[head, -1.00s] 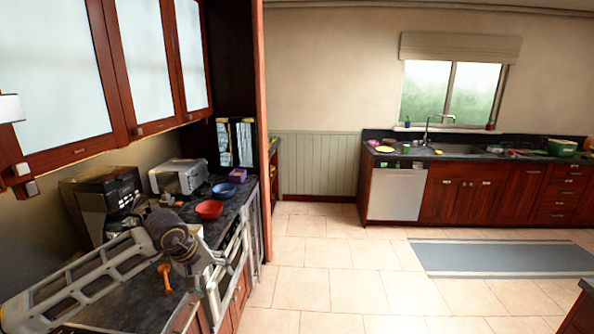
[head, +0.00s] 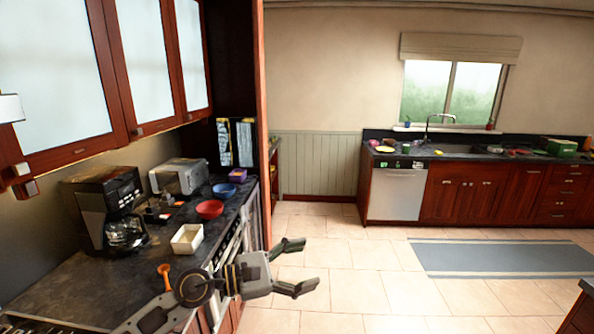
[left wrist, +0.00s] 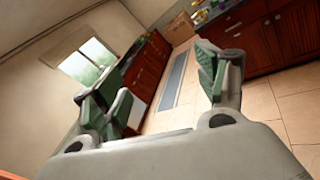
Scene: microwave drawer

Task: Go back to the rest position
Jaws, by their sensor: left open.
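My left gripper (head: 300,268) is open and empty in the head view. It is out over the tiled floor, to the right of the left counter's front edge, with its fingers pointing right. In the left wrist view its two green-padded fingers (left wrist: 160,95) stand wide apart with nothing between them. My left arm comes in from the bottom left of the head view, across the near end of the counter (head: 60,275). My right gripper is in neither view.
On the left counter are a coffee maker (head: 103,212), a toaster (head: 178,176), a white container (head: 187,239), a red bowl (head: 210,209), a blue bowl (head: 224,190) and an orange utensil (head: 165,276). The floor (head: 350,290) to the right is clear, with a grey rug (head: 500,257).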

